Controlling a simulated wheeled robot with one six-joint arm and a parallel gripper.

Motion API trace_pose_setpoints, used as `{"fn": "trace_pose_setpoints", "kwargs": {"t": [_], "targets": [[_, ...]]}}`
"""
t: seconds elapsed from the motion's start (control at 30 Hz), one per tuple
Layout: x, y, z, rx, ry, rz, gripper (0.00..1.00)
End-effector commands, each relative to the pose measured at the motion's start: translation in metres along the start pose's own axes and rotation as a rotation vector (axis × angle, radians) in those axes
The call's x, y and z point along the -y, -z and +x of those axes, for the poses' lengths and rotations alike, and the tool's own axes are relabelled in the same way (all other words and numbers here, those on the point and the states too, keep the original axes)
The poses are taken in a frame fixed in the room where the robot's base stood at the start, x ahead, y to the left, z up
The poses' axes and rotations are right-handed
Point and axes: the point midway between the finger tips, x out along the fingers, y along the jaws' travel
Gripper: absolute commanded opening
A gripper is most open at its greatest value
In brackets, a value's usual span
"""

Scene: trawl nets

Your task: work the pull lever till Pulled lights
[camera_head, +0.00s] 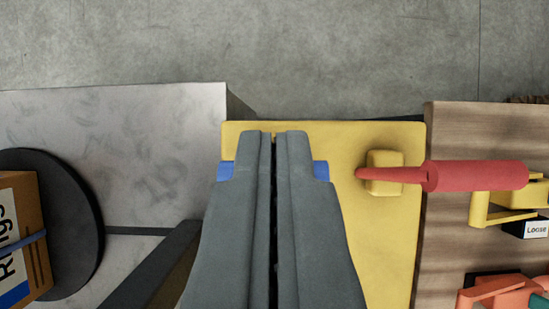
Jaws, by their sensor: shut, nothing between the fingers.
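My gripper (273,136) is shut and empty, in the middle of the view over a yellow plate (385,245). A red lever (475,175) lies to the right of my gripper. Its thin end meets a small yellow block (384,160) on the plate, and its thick red handle reaches right over a wooden surface. My gripper is apart from the lever in the picture. Much of the plate is hidden behind my gripper. No light marked Pulled is visible.
At left, a Rings box (25,240) stands on a dark round disc (80,215) on a grey surface (150,130). At right, a yellow part (490,208), a label reading Loose (537,229) and an orange-red part (500,290) sit on the wooden surface (460,125). Concrete floor lies beyond.

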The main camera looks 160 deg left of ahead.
Motion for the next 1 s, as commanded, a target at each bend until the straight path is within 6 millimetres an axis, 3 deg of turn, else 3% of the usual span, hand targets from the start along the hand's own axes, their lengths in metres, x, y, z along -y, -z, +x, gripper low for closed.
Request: {"fn": "trace_pose_setpoints", "kwargs": {"t": [0.5, 0.73, 1.0], "targets": [[0.000, -0.001, 0.084, 0.002, 0.000, 0.000, 0.00], [0.000, -0.025, 0.072, 0.001, 0.000, 0.000, 0.00], [0.000, -0.038, 0.068, 0.001, -0.001, 0.000, 0.00]]}}
